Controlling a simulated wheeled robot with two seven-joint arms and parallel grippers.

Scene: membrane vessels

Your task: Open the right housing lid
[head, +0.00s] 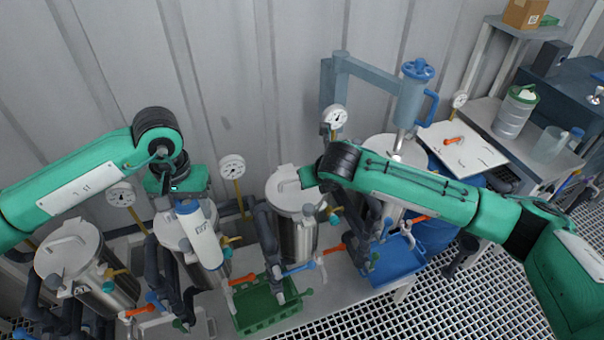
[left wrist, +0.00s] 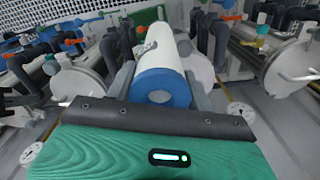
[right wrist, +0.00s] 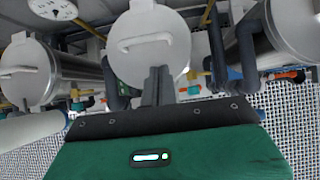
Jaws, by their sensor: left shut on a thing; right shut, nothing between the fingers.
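Steel housings with pale round lids stand in a row. The third lid from the left (head: 286,190), with its bar handle, lies closed on its housing; it shows large in the right wrist view (right wrist: 150,48). The rightmost lid (head: 380,147) is partly hidden by my right arm. My right gripper (right wrist: 155,82) is shut and empty, its dark fingers at the lower edge of the third lid; whether they touch is unclear. My left gripper (left wrist: 160,78) is shut around a white cartridge with a blue end (left wrist: 163,88), held tilted over the second housing (head: 178,228).
Pressure gauges (head: 232,166), dark pipes and coloured valve handles crowd around the housings. A green crate (head: 262,318) and a blue tray (head: 400,266) sit in front.

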